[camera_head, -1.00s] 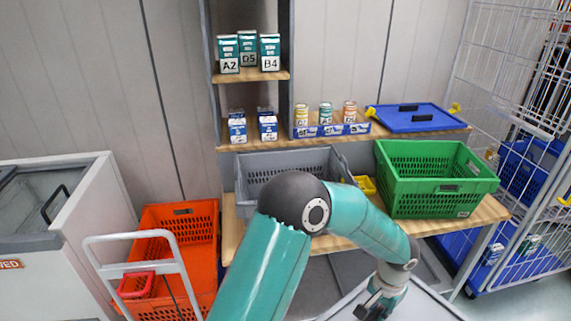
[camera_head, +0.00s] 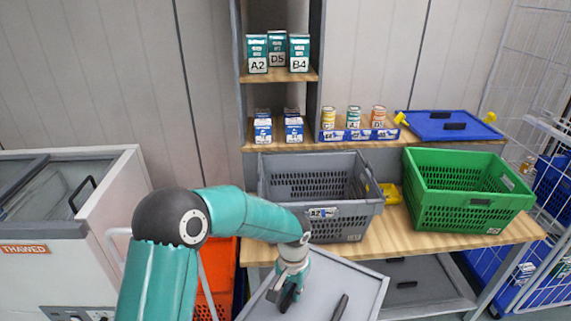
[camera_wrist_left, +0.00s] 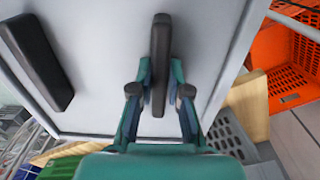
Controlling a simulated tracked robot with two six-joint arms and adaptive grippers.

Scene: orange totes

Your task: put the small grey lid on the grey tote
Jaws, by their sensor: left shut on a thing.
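The small grey lid (camera_head: 350,283) is a flat light-grey panel with dark bar handles, low in front of the table in the head view. My left gripper (camera_head: 289,293) is shut on one of its handles. In the left wrist view the fingers (camera_wrist_left: 160,92) close on both sides of that dark handle, and a second handle shows on the lid (camera_wrist_left: 108,65) at left. The grey tote (camera_head: 362,208) stands open-topped on the wooden table, beyond the lid and apart from it. My right gripper is not in view.
A green tote (camera_head: 462,213) stands right of the grey one, with a small yellow item (camera_head: 390,193) between. A blue lid (camera_head: 450,126) and cans lie on the shelf behind. Another grey panel (camera_head: 425,283) lies below the table. An orange tote (camera_head: 222,270) is at left.

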